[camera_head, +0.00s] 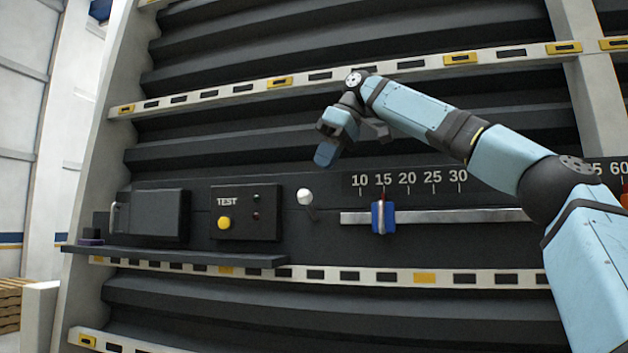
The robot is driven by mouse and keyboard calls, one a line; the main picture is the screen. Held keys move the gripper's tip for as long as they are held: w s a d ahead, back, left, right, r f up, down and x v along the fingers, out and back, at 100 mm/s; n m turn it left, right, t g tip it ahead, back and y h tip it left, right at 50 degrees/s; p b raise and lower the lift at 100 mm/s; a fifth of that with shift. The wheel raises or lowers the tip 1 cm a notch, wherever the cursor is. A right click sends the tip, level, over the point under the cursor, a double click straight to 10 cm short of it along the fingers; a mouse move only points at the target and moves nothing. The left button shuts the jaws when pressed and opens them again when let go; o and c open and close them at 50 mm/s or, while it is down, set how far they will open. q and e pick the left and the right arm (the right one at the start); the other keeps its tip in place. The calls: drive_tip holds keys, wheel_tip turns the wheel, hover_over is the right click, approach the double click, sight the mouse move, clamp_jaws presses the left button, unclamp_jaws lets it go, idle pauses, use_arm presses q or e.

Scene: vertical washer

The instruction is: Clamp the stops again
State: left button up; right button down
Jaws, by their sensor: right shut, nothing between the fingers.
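A blue stop (383,217) sits on a silver rail (450,216), just below the 15 mark of a number scale (408,182). A lever with a white knob (305,197) stands to the left of the rail. My right gripper (325,156) is shut and empty, up and to the left of the blue stop and above the white knob, apart from both. At the right edge, a red part (625,200) shows partly behind my right arm. My left gripper is out of view.
A black TEST box (246,212) with a yellow button (224,223) and a dark box with a handle (160,216) sit on the left of the panel. A dark ledge (180,256) juts out below them. Slotted white strips (340,275) cross the dark ribbed wall.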

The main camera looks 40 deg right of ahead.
sight(310, 207)
drive_tip(key=x, duration=0.5)
drive_tip(key=shift+s+a, duration=0.15)
drive_tip(key=shift+a, duration=0.15)
